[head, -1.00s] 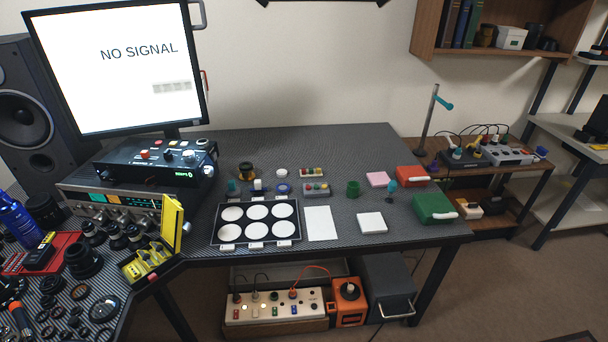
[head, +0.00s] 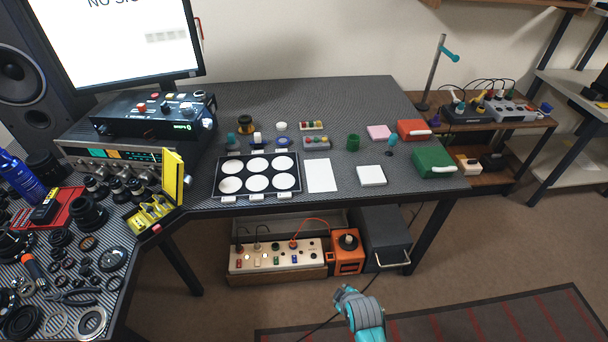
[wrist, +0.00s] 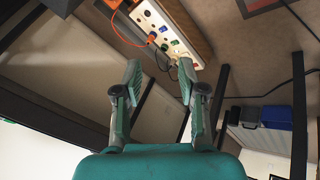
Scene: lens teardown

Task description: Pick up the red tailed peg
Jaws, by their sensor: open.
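I cannot make out for certain which piece is the red tailed peg. A pale socket strip (head: 275,257) stands on a low shelf under the desk, with small coloured pieces on it. Dark cords and an orange-red cord (head: 312,240) rise from it; the orange-red one runs toward an orange box (head: 347,260). The strip (wrist: 172,30) also shows beyond my fingers in the wrist view, with the orange cord (wrist: 122,32) at its left. My gripper (wrist: 160,75) is open, with nothing between its fingers. In the head view my arm shows at the bottom.
The desk above holds a black tray with white discs (head: 257,174), small coloured blocks, a green box (head: 434,162) and a red box (head: 412,130). A dark grey case (head: 383,238) stands right of the orange box. The floor in front is open, with a striped mat (head: 500,318).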

